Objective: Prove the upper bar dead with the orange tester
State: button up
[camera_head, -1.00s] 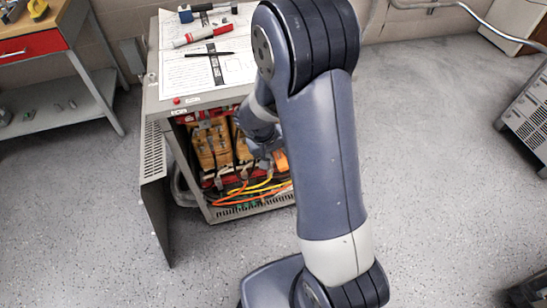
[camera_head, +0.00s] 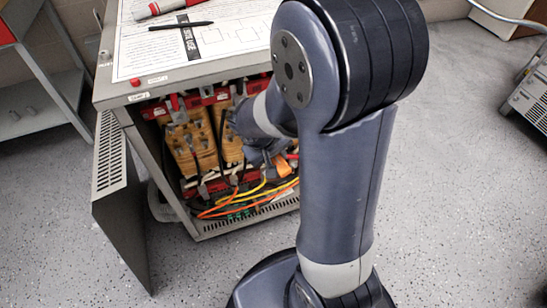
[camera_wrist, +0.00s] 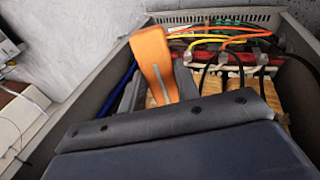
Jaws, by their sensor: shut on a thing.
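The orange tester (camera_head: 282,167) is in my gripper (camera_head: 272,157), inside the open front of the grey cabinet (camera_head: 200,75). In the wrist view the tester (camera_wrist: 152,58) sticks out past the dark gripper body (camera_wrist: 170,120), whose fingertips are hidden. The upper bar (camera_head: 193,102) is red and runs across the top of the opening, above the tan transformers (camera_head: 190,145). My arm covers its right part. The tester is below the upper bar, near the right side of the opening. I cannot see its tip touching anything.
A lower red bar (camera_head: 207,189) and orange and yellow cables (camera_head: 240,200) lie low in the cabinet. Its door (camera_head: 115,200) stands open at left. Paper sheets (camera_head: 200,45), a pen and a red-and-white tool lie on top.

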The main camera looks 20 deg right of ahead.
jog(key=shift+w+p, duration=0.9)
jog(key=shift+w, duration=3.55)
jog(key=shift+s+b, duration=0.8)
jog(key=shift+s, duration=2.7)
